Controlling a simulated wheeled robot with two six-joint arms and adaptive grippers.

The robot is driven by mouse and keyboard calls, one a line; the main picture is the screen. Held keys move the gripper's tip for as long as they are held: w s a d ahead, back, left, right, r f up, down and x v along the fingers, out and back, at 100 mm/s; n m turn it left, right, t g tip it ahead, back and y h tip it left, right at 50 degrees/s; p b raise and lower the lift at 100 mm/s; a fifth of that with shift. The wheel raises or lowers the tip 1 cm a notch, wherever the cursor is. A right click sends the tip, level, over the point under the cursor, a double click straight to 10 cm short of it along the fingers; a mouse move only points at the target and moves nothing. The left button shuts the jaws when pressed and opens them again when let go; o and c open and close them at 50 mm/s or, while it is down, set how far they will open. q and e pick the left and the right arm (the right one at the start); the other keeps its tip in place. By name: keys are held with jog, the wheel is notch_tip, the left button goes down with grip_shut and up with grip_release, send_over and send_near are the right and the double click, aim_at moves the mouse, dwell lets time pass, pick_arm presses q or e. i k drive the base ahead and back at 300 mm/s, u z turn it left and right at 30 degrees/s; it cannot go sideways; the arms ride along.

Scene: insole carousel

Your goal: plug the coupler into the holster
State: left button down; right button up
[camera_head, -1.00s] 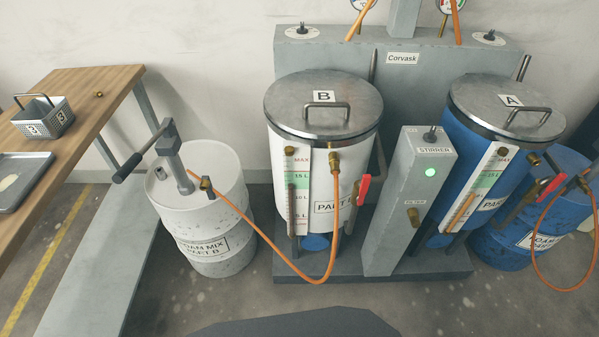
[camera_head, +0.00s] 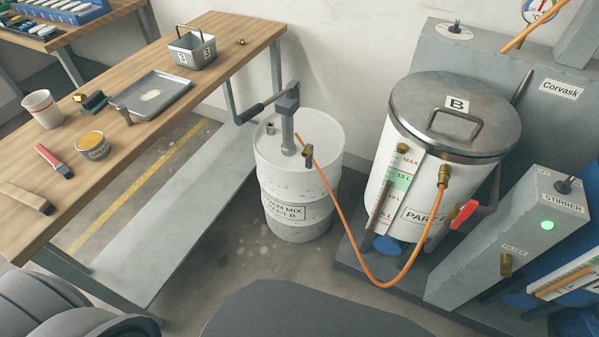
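An orange hose (camera_head: 343,227) hangs in a loop between the Part B tank (camera_head: 446,190) and the white foam mix drum (camera_head: 297,190). Its brass coupler (camera_head: 307,151) sits at the pump on the drum; I cannot tell how firmly it is seated. The hose's other end meets a brass fitting (camera_head: 444,175) on the tank. A brass fitting (camera_head: 505,264) sticks out of the grey stirrer post (camera_head: 530,228), under a small label that I cannot read; it may be the holster. Neither gripper is in view.
A wooden bench (camera_head: 233,70) at left carries a metal basket (camera_head: 192,48), tray (camera_head: 155,94), cup (camera_head: 42,109), tin (camera_head: 92,146) and brush (camera_head: 53,161). A grey shelf (camera_head: 165,220) runs below. The drum's pump handle (camera_head: 262,107) juts left. Some floor before the drum is clear.

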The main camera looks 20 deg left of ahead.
aim_at(443, 183)
jog(key=z, duration=0.8)
jog(key=k, duration=0.9)
jog(key=u, duration=1.2)
jog(key=i, duration=0.5)
jog(key=z, duration=0.05)
